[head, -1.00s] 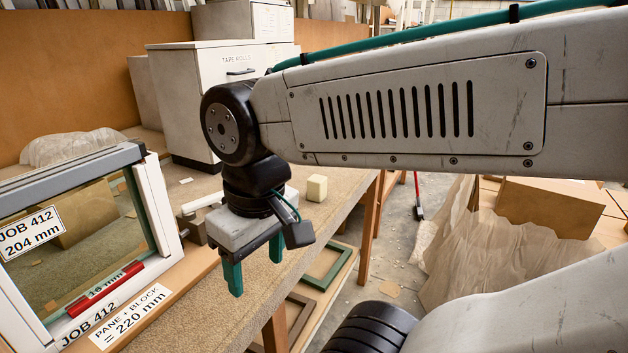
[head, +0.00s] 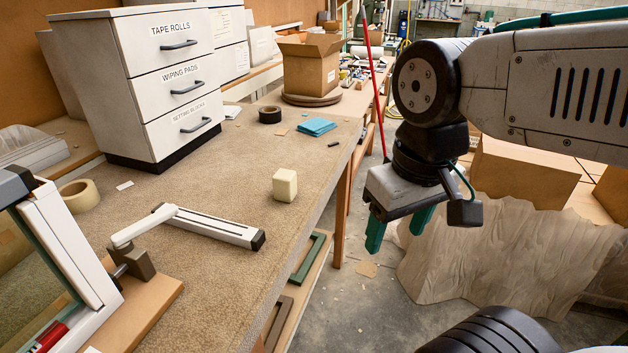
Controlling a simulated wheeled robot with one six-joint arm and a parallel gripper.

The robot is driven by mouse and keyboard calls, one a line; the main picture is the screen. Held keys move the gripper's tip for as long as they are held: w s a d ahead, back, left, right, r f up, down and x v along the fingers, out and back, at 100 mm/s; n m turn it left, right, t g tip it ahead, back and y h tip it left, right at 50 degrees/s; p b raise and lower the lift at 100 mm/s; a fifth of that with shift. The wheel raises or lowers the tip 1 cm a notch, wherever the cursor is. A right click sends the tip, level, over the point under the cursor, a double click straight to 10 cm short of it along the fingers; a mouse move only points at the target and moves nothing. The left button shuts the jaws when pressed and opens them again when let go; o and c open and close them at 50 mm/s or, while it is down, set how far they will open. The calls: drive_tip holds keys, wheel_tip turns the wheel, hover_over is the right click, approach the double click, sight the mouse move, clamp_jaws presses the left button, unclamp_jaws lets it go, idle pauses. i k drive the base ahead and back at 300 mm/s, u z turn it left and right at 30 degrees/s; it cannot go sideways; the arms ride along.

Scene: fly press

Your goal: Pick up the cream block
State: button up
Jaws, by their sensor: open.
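The cream block (head: 285,185) stands upright on the speckled bench (head: 225,275), close to the bench's right edge. My gripper (head: 398,230) hangs to the right of the block, out past the bench edge. Its two green fingers point down and are apart, with nothing between them. The block is not touched by the gripper and is in plain view.
A white handle fitting (head: 205,226) lies left of the block, beside a framed pane (head: 70,250). A drawer cabinet (head: 140,80) stands at the back left. Blue pads (head: 317,127) and a black tape roll (head: 270,114) lie behind the block. The bench around the block is clear.

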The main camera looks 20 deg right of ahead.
sight(285, 182)
drive_tip(key=u, duration=0.5)
drive_tip(key=k, duration=1.05)
drive_tip(key=z, duration=0.75)
drive_tip(key=i, duration=1.1)
